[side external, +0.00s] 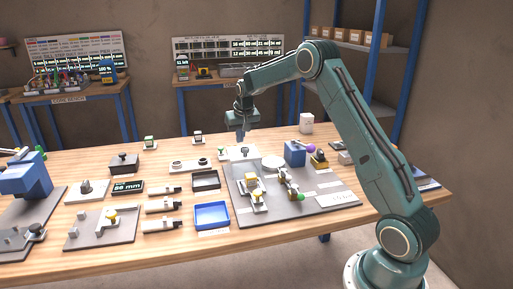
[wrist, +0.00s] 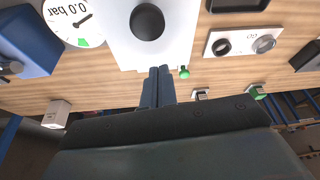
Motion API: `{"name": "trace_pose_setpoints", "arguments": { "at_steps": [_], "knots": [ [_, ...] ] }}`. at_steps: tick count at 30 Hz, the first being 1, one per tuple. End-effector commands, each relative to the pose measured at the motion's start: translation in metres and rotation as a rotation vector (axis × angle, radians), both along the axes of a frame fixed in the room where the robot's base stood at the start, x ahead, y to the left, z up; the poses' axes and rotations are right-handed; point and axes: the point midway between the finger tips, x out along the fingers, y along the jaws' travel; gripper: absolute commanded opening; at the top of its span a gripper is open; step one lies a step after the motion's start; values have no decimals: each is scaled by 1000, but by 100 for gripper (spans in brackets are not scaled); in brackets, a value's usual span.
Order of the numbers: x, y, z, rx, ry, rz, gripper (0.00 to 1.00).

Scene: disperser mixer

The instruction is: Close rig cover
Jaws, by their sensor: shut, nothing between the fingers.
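A pale box-like cover (side external: 240,170) with a dark round knob stands at the back of the grey rig plate (side external: 318,203). In the wrist view the pale panel (wrist: 178,40) and its black knob (wrist: 147,21) show from close up; I cannot tell whether the cover is open or closed. My gripper (side external: 241,137) is just behind and above the cover, pointing down. In the wrist view its fingers (wrist: 158,72) are together and empty, near the panel's lower edge. They look apart from the knob; contact with the panel edge cannot be told.
A gauge reading 0.0 bar (wrist: 73,20) and a blue block (wrist: 27,42) are left of the panel in the wrist view. A small green knob (wrist: 184,72) is close beside the fingers. A blue tray (side external: 211,216) and a dark tray (side external: 206,180) lie left of the rig.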

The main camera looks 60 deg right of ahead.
Motion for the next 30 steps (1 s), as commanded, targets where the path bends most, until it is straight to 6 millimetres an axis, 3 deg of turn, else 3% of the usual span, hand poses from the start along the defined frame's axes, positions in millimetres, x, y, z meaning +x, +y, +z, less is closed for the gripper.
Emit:
{"name": "trace_pose_setpoints", "arguments": {
  "at_steps": [12, 30],
  "knots": [
    [-20, 15, -4, 0, 0, 0, 0],
    [-24, 18, -4, 0, 0, 0, 0]
  ]
}}
